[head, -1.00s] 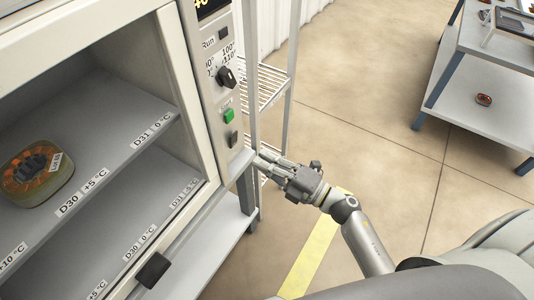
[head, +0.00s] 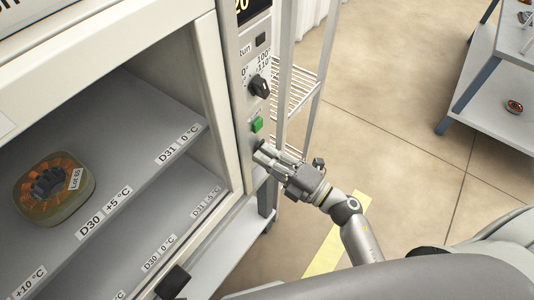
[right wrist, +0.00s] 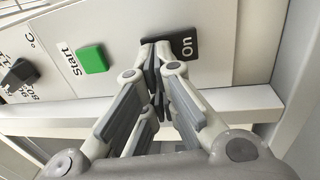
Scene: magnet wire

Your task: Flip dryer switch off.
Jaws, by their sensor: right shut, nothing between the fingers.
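The dryer's control panel (head: 240,68) runs down the right side of its open chamber. The dark switch marked "On" (right wrist: 183,46) shows in the right wrist view, beside the green Start button (right wrist: 92,59). My right gripper (right wrist: 155,48) is shut and empty, its fingertips at the left edge of the switch; I cannot tell whether they touch it. In the head view my right gripper (head: 262,154) is at the lower part of the panel, below the green button (head: 257,124), and mostly hides the switch. My left gripper is not in view.
The dryer chamber holds a shelf (head: 140,190) with a copper-wound part in a clear round casing (head: 54,188). A black knob (head: 260,86) sits above the green button. A wire rack (head: 295,92) stands behind the panel.

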